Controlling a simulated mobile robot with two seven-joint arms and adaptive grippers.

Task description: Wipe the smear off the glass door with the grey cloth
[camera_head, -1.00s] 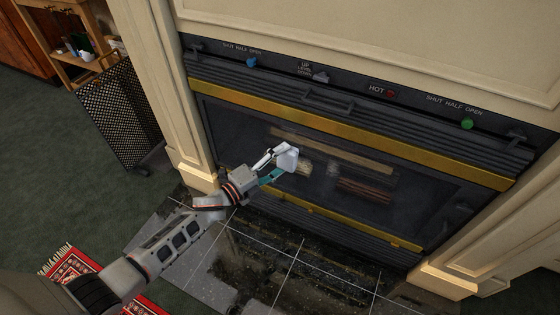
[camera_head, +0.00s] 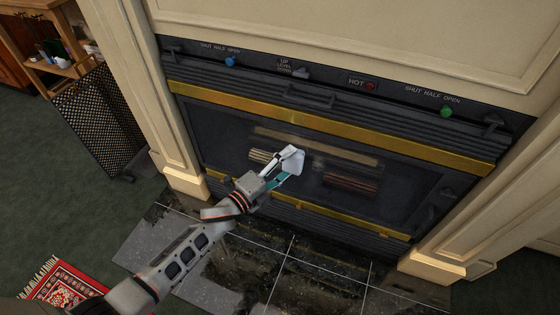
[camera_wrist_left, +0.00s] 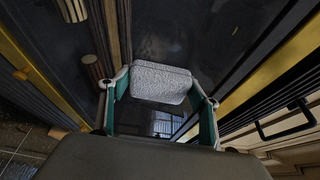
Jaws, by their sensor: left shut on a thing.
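The grey cloth (camera_head: 292,159) is a pale, folded pad held in my left gripper (camera_head: 285,168), in front of the fireplace's dark glass door (camera_head: 405,187). In the left wrist view, the cloth (camera_wrist_left: 162,84) spans between the two teal-lined fingers, which are shut on it. I cannot tell whether the cloth touches the glass. A faint whitish smear (camera_head: 318,161) shows just right of the cloth in the head view; part of it may be hidden behind the cloth. My right gripper is not in view.
Brass trim strips (camera_head: 330,126) run above and below the glass. A control strip with a blue knob (camera_head: 230,62), red knob (camera_head: 370,86) and green knob (camera_head: 446,112) lies above. Dark hearth tiles (camera_head: 300,262) lie below.

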